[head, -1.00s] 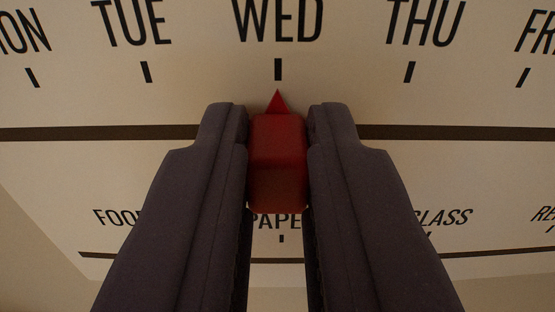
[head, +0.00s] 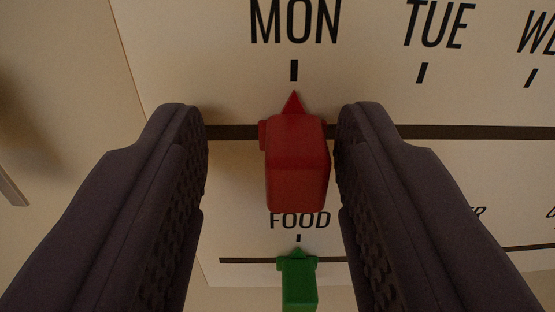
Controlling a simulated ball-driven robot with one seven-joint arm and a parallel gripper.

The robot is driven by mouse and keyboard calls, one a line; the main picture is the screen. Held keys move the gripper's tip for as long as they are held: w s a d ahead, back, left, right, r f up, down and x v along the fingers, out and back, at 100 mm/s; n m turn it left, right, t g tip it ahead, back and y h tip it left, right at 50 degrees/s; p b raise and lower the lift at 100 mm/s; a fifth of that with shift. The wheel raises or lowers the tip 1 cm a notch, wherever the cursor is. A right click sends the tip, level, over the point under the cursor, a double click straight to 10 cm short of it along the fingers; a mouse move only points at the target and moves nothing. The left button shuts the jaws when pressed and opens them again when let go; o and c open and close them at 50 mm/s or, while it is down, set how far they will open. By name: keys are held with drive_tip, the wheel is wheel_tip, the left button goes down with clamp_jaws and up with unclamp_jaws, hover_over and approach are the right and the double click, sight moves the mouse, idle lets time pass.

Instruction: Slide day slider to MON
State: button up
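The red day slider (head: 297,165) sits on the upper dark track (head: 470,132) of the cream board. Its pointer tip is directly under the tick below the MON label (head: 295,22). My gripper (head: 272,135) is open around the slider, one finger on each side. There is a wide gap to the left finger and a narrow one to the right finger. The slider is not held.
A green slider (head: 299,284) sits on the lower track under the FOOD label (head: 300,220). TUE (head: 438,25) and part of WED are to the right. The board's left edge (head: 131,62) is near, with plain wall beyond it.

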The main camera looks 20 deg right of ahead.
drive_tip(key=shift+d, duration=0.1)
drive_tip(key=v, duration=0.8)
idle(0.3)
